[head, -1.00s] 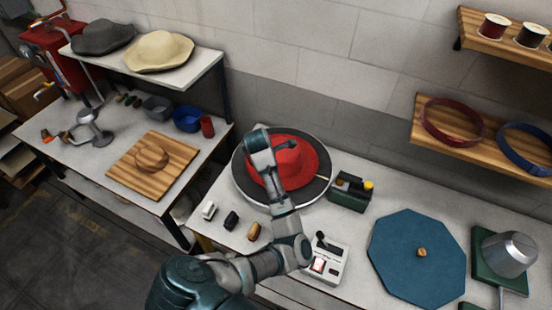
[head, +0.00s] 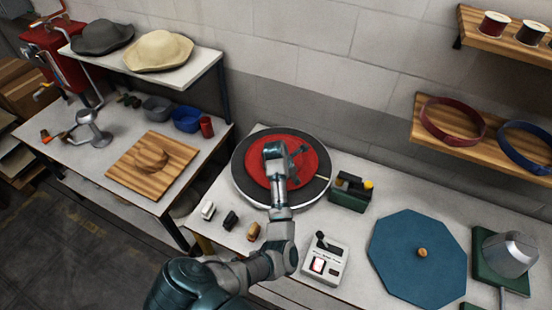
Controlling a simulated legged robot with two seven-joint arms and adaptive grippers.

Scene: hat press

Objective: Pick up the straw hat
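The cream straw hat (head: 158,51), with a wavy brim, lies on the white shelf (head: 205,66) at the upper left, beside a dark grey hat (head: 102,37). No gripper is near it. My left arm comes in from the bottom left. Its gripper (head: 296,160) is over the red piece (head: 318,157) on the round dark turntable (head: 243,178). The wrist and fingers cover the middle of the red piece. I cannot tell whether the fingers are open or touching it. My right gripper is not in view.
A wooden board with a hat block (head: 151,156) and a metal stand (head: 92,128) are on the left table, below the shelf. Small blocks, a green box (head: 350,192), a switch box (head: 325,260) and a blue octagonal plate (head: 418,258) surround the turntable. Shelves hang at right.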

